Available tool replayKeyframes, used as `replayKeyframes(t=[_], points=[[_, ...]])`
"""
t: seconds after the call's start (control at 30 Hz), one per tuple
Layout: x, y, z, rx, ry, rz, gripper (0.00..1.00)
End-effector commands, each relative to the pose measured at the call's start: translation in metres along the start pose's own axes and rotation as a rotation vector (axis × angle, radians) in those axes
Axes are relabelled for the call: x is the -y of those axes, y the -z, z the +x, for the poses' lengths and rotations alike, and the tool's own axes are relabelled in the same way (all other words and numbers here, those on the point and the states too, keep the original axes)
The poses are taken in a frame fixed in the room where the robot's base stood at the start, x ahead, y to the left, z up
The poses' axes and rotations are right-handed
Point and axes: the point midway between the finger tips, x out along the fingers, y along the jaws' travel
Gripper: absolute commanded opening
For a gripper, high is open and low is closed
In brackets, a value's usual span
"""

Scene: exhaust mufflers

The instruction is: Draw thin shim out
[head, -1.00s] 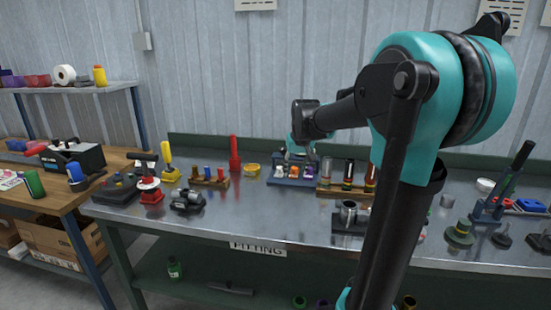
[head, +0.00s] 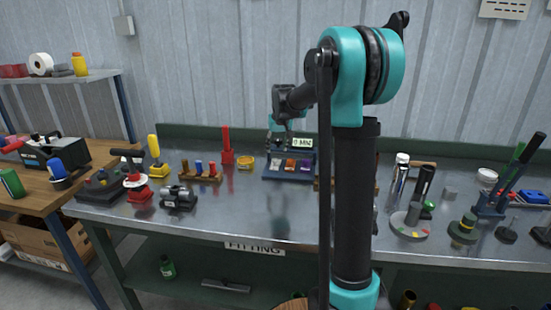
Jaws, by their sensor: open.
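A blue rack (head: 287,176) stands at the back middle of the metal bench. Small orange, white and purple pieces show in its front, and a pale label (head: 303,142) stands above it. I cannot tell which piece, if any, is the thin shim; it is too small to make out. My gripper (head: 280,143) hangs just above the rack's left part, pointing down. It is small and partly blurred into the rack behind; nothing shows held in it. My arm's column hides the bench to the right of the rack.
A round grey stand (head: 410,225) and tall bottles stand right of my arm. The bench's front middle is clear.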

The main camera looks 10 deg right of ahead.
Motion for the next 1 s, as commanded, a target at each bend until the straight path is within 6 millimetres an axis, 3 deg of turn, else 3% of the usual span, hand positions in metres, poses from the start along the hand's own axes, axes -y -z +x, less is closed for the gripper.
replayKeyframes(t=[0.2, 0.4, 0.8, 1.0], points=[[0.000, 0.000, 0.041, 0.000, 0.000, 0.000, 0.46], [0.000, 0.000, 0.064, 0.000, 0.000, 0.000, 0.46], [0.000, 0.000, 0.070, 0.000, 0.000, 0.000, 0.46], [0.000, 0.000, 0.070, 0.000, 0.000, 0.000, 0.23]])
